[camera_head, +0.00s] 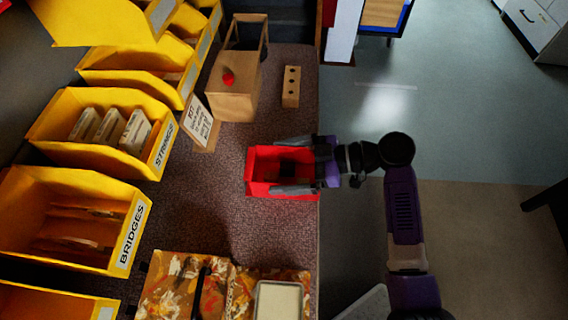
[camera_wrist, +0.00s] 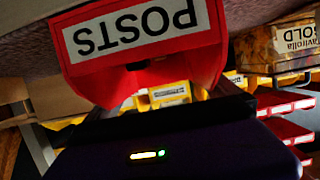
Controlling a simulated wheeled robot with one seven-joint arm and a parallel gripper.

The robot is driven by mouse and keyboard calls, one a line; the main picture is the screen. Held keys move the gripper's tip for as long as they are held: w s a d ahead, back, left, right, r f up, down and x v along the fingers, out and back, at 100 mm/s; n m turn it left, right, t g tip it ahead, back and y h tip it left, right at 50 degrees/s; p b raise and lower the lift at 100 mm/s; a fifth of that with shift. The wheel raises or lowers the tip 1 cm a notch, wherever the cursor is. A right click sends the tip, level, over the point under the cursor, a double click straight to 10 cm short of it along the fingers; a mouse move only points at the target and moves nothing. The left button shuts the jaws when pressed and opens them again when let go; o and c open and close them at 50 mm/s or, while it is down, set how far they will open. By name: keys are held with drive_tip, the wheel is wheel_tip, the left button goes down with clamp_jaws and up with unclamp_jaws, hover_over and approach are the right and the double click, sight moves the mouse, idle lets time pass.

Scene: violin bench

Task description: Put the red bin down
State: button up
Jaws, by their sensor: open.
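The red bin (camera_head: 252,172) rests on the brown bench top near its right edge in the head view. In the wrist view the bin (camera_wrist: 205,62) fills the upper middle, and its label reads POSTS, upside down. My gripper (camera_head: 282,168) is open, with one finger along the far side of the bin and one across its near side. I cannot tell whether the fingers touch the bin's walls. Something dark lies inside the bin, partly hidden by the gripper.
Yellow bins, one labelled STRINGS (camera_head: 60,130) and one BRIDGES (camera_head: 30,200), line the left. A wooden box (camera_head: 233,98) with a red knob and a drilled block (camera_head: 291,88) stand behind. A paint-stained case (camera_head: 180,285) lies in front. Bench top (camera_head: 205,215) left of the red bin is clear.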

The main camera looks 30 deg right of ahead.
drive_tip(key=b+v, duration=0.1)
drive_tip(key=v, duration=1.1)
drive_tip(key=shift+r, duration=0.1)
drive_tip(key=w+d+f+m+t+h, duration=0.3)
drive_tip(key=w+d+m+t+h, duration=0.2)
drive_tip(key=d+m+h, duration=0.65)
drive_tip(key=s+a+r, duration=0.3)
drive_tip(key=s+a, duration=0.7)
drive_tip(key=s, duration=0.3)
drive_tip(key=s+a+r+t+p, duration=0.1)
drive_tip(key=s+a+r, duration=0.2)
drive_tip(key=s+a, duration=0.7)
drive_tip(key=s, duration=0.3)
drive_tip(key=shift+a+n, duration=0.3)
drive_tip(key=shift+n, duration=0.05)
